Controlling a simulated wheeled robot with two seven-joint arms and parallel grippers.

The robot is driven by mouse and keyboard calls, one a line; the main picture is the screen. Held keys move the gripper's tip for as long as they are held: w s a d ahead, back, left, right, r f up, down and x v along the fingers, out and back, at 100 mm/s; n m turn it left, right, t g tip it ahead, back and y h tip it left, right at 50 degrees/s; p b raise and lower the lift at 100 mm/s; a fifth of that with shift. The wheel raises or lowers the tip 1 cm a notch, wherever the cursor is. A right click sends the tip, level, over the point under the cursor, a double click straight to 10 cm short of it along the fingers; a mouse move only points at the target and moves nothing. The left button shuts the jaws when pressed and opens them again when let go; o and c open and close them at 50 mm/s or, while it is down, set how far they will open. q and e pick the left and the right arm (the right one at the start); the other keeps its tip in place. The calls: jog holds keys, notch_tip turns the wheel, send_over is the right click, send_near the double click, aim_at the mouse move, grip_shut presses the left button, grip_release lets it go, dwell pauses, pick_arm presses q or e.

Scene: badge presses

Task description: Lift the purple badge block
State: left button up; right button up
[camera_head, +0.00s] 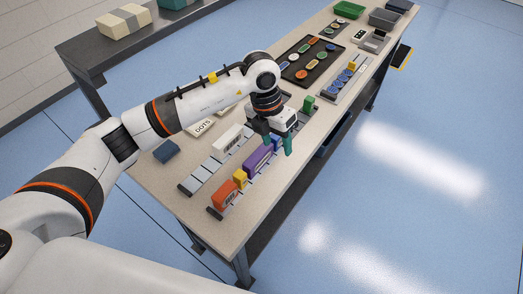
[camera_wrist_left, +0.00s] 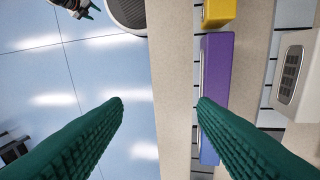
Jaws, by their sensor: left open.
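The purple badge block (camera_head: 256,161) stands in a row of coloured blocks along the table's near-right side. It is a long purple bar in the left wrist view (camera_wrist_left: 215,75). My left gripper (camera_head: 278,142) is open, close to the far end of the purple block in the head view. In the left wrist view the open fingers (camera_wrist_left: 160,101) are wide apart. The right-hand finger overlaps the purple block's edge, and the other is over the floor past the table edge. I cannot tell if it touches. Part of my right gripper (camera_wrist_left: 82,8) shows at the top left.
An orange block (camera_head: 222,195) and a yellow block (camera_head: 240,178) stand at the near end of the row. A blue block (camera_head: 276,142) and a green block (camera_head: 308,104) are farther along. A white block (camera_head: 227,138) stands behind. A dark tray (camera_head: 316,50) holds several badges.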

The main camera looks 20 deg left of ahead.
pick_arm(q)
jog(key=y, duration=0.2)
send_over(259, 152)
jog(key=shift+d+r+n, duration=0.3)
jog(key=shift+d+r, duration=0.05)
jog(key=f+p, duration=0.1)
jog(key=f, duration=0.2)
jog(key=f+p, duration=0.1)
jog(key=f, duration=0.1)
jog(key=shift+s+a+f, duration=0.1)
jog(key=shift+a+f, duration=0.1)
jog(key=shift+f, duration=0.2)
notch_tip(259, 152, down, 5)
jog(key=shift+r+p, duration=0.1)
jog(key=shift+p, duration=1.15)
jog(key=shift+f, duration=0.55)
jog(key=c, duration=1.1)
jog(key=shift+r, duration=0.2)
